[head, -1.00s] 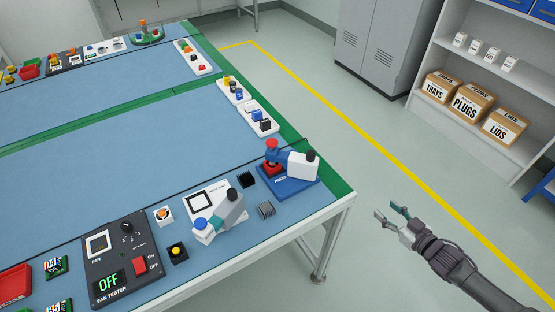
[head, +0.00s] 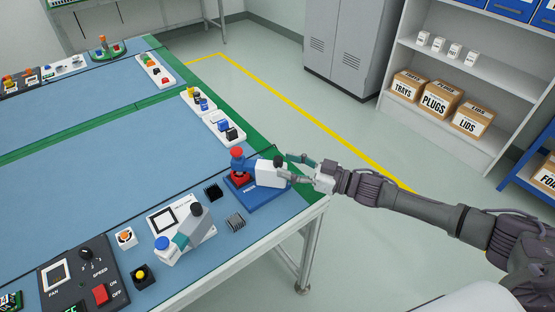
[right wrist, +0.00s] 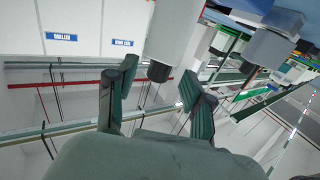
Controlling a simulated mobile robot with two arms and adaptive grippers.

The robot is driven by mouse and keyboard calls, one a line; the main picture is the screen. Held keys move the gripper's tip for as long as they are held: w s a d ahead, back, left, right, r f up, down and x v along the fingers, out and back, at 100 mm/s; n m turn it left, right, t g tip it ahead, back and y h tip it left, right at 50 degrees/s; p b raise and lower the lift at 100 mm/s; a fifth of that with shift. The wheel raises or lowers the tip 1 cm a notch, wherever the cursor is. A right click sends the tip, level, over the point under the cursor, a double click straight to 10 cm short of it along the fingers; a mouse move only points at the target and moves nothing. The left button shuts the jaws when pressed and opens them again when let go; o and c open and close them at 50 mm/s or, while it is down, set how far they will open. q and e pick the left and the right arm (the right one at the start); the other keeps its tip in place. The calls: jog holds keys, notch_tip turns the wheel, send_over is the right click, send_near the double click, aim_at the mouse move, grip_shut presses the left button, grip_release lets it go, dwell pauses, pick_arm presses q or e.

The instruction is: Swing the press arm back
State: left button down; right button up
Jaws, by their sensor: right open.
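The press (head: 268,194) stands at the table's right corner, with a blue base, a red knob (head: 237,153) and a white arm (head: 268,174). The arm's right end carries a black knob (head: 279,160). My right gripper (head: 291,168) is open, its fingers reaching from the right to the arm's black-knob end. In the right wrist view, a white part with a dark cylindrical end (right wrist: 160,70) shows beyond and between the open fingers (right wrist: 158,76). I cannot tell whether they touch it. My left gripper is not in view.
A white device with a grey arm (head: 190,230) stands left of the press. The fan tester (head: 80,280) is at lower left. The floor right of the table is clear.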

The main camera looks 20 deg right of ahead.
aim_at(278, 162)
jog(key=shift+x, duration=1.75)
grip_shut()
